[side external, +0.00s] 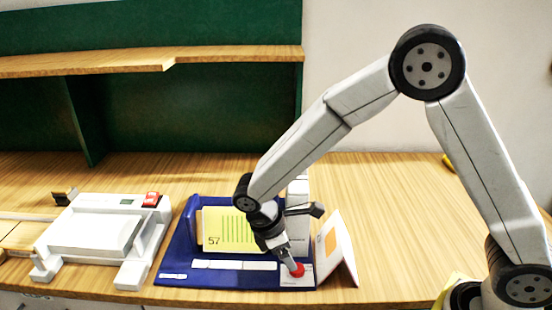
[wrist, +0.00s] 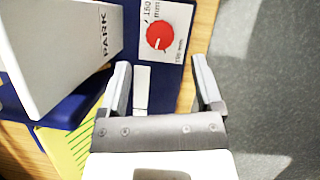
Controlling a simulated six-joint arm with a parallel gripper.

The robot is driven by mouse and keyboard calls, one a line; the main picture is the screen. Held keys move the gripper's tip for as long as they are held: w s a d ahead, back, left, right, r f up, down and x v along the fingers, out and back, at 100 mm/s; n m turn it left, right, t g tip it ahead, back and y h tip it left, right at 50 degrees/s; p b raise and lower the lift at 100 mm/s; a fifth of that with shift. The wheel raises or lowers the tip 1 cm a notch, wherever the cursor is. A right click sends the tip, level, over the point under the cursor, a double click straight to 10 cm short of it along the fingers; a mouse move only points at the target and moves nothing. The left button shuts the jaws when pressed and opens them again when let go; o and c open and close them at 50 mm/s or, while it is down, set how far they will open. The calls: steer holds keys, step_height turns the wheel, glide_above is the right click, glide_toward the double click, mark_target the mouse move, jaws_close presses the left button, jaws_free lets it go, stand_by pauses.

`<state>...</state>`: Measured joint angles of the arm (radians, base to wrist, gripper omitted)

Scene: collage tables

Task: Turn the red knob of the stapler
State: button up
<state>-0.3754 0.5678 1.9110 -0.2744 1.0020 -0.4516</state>
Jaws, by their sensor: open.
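The red knob (side external: 297,270) sits on a white label panel at the right front of the blue stapler base (side external: 175,268). In the wrist view the round red knob (wrist: 160,36) with a small white pointer mark lies beyond the fingertips, roughly between their lines. My gripper (wrist: 161,72) is open and empty, its two fingers apart. In the side view my gripper (side external: 288,262) points down right at the knob; whether it touches the knob cannot be told there. The grey stapler body (wrist: 50,45) marked "PARK" stands left of the knob in the wrist view.
A yellow card (side external: 228,230) marked "57" stands on the blue base. A white folded card (side external: 335,250) stands close to the right. A white machine with a red switch (side external: 151,199) sits to the left. The table's front edge is near the knob.

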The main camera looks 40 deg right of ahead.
steer(key=shift+x, duration=2.75)
steer(key=shift+a, duration=0.1)
jaws_close()
steer(key=m, duration=0.2)
steer(key=m+g+y, duration=0.1)
steer(key=m, duration=0.1)
steer(key=shift+w+m+y, duration=0.1)
steer(key=shift+m+y, duration=0.2)
steer(key=shift+m, duration=0.1)
jaws_free()
steer(key=shift+r, duration=0.15)
